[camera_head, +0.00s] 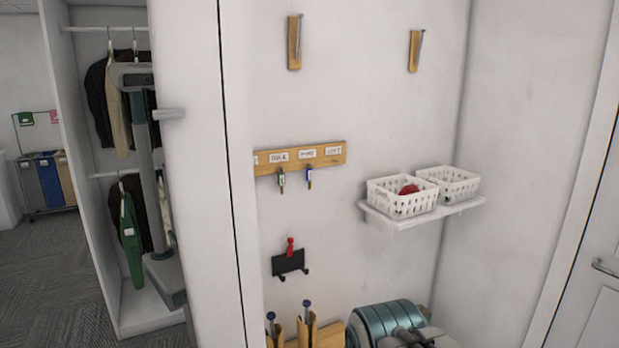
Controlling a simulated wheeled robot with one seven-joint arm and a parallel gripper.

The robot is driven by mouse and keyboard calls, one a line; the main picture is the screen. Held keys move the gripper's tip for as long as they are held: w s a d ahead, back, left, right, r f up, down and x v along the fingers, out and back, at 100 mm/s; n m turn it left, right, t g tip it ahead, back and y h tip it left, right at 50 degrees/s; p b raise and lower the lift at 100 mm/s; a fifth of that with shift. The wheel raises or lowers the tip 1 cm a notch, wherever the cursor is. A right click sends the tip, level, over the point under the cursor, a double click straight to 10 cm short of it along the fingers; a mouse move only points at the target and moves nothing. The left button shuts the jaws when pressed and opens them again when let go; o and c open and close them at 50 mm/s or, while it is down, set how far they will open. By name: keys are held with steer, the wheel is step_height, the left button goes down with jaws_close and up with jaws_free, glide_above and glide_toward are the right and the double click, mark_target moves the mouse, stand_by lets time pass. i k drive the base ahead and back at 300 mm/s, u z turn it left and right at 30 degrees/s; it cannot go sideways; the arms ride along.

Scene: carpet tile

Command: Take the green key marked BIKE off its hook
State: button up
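The key with a green tag (281,180) hangs on the wooden key rack (323,161) on the white wall. It hangs below a white label (279,157) that seems to read BIKE; the small letters are blurred. Any lettering on the key itself is too small to read. Its hook is hardly visible. A key with a blue tag (308,178) hangs close on its right, below another label. The rack's left end is cut off by a white panel edge. I cannot make out my gripper in this view, and nothing touches the green key.
A wall shelf (412,220) with two white baskets (402,198) stands out at the right. A small black rack (289,262) with a red item is below the keys. A teal banded cylinder (375,323) is at the bottom. The white panel (195,200) stands at the left.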

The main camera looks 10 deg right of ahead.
mark_target(280, 176)
steer(key=z, duration=0.85)
steer(key=i, duration=1.35)
steer(key=u, duration=1.35)
